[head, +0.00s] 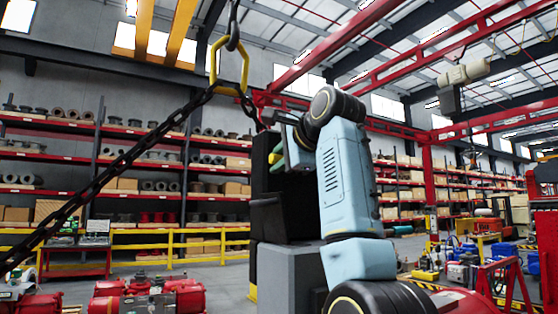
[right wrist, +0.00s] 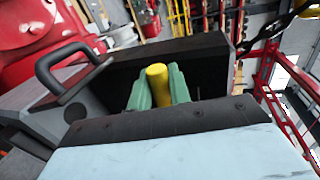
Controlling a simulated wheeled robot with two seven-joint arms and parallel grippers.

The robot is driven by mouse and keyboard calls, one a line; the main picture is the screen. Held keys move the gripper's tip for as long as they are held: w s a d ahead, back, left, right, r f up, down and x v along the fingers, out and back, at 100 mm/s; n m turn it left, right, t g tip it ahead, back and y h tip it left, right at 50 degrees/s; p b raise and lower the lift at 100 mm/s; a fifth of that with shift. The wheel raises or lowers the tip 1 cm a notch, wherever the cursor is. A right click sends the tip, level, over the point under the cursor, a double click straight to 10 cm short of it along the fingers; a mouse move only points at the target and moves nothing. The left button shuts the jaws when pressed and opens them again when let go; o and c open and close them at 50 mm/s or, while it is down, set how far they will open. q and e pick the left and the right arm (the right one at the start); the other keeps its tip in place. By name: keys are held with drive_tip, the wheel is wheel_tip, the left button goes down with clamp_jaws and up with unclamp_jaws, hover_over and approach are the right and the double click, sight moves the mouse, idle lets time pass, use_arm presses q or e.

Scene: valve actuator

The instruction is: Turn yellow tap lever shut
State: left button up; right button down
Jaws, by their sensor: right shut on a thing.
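The yellow tap lever (right wrist: 157,80) shows in the right wrist view as a short rounded bar, end towards me. My right gripper (right wrist: 158,90) has its green fingers on both sides of it and is shut on it. In the head view my right gripper (head: 277,158) is at the upper part of a dark valve housing (head: 285,190), mostly hidden behind my wrist. The lever's far end and pivot are hidden, so I cannot tell its exact angle. My left gripper is not in view.
A heavy black chain (head: 120,165) runs from lower left up to a yellow ring (head: 230,68). The right wrist view shows a grey handle (right wrist: 62,70) and red body (right wrist: 35,35) near the gripper. Red valves (head: 150,298) lie at lower left; shelves stand behind.

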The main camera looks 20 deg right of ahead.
drive_tip(key=c, duration=1.4)
unclamp_jaws()
drive_tip(key=shift+o, duration=0.2)
drive_tip(key=shift+s+d+r, duration=0.1)
drive_tip(key=shift+s, duration=0.35)
drive_tip(key=b+v, duration=0.4)
drive_tip(key=v, duration=0.8)
drive_tip(key=shift+s, duration=0.25)
drive_tip(key=shift+r, duration=0.1)
